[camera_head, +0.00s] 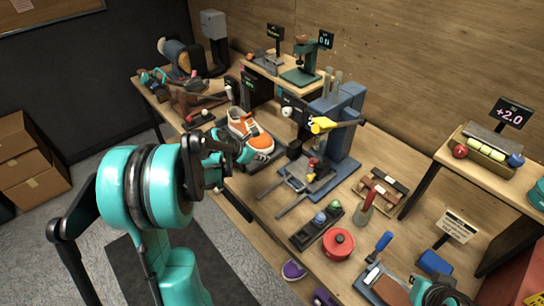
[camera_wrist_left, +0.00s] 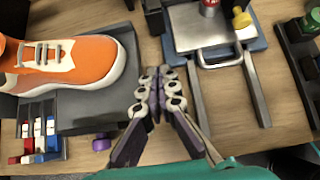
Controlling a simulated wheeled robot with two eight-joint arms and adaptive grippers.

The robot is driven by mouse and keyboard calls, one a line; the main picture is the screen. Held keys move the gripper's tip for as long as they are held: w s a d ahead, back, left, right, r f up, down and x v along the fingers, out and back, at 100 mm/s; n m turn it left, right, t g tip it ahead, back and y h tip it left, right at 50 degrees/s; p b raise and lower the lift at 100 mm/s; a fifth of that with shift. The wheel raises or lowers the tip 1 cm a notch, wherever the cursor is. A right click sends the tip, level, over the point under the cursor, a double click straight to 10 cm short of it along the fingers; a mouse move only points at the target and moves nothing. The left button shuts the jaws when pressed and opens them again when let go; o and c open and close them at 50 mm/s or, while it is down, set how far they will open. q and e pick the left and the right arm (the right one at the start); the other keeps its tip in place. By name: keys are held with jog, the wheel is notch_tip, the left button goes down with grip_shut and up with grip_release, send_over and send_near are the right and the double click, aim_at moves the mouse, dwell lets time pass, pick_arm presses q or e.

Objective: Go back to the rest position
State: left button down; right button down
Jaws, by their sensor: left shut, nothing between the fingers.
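My left gripper (camera_head: 256,163) reaches over the bench from the left, beside the toe of an orange and white sneaker (camera_head: 246,130). In the left wrist view its fingers (camera_wrist_left: 160,74) are together with nothing between them. The sneaker (camera_wrist_left: 66,62) lies on a dark grey stand (camera_wrist_left: 105,108) to the left of the fingers, apart from them. Part of my right arm (camera_head: 440,292) shows at the bottom right of the head view. Its fingers cannot be made out clearly.
In front are a red round pot (camera_head: 338,243) and a red-handled brush (camera_head: 368,203). A raised shelf (camera_head: 470,170) stands at right.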

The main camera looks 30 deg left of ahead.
pick_arm(q)
jog(key=s+d+r+m+g+y, duration=0.1)
jog(key=s+d+r+m, duration=0.2)
jog(key=s+d+m, duration=0.35)
jog(key=s+d+r+m+y, duration=0.1)
jog(key=s+d+r+m, duration=0.4)
jog(key=m, duration=0.3)
jog(key=s+d+f+m, duration=0.1)
jog(key=s+d+m, duration=0.1)
jog(key=s+m, duration=0.4)
jog(key=s+d+f+m+y, duration=0.1)
jog(key=s+d+m, duration=0.1)
jog(key=s+m, duration=0.4)
jog(key=shift+s+d+m+y, duration=0.3)
jog(key=shift+s+d+m, duration=0.1)
jog(key=shift+m, duration=2.05)
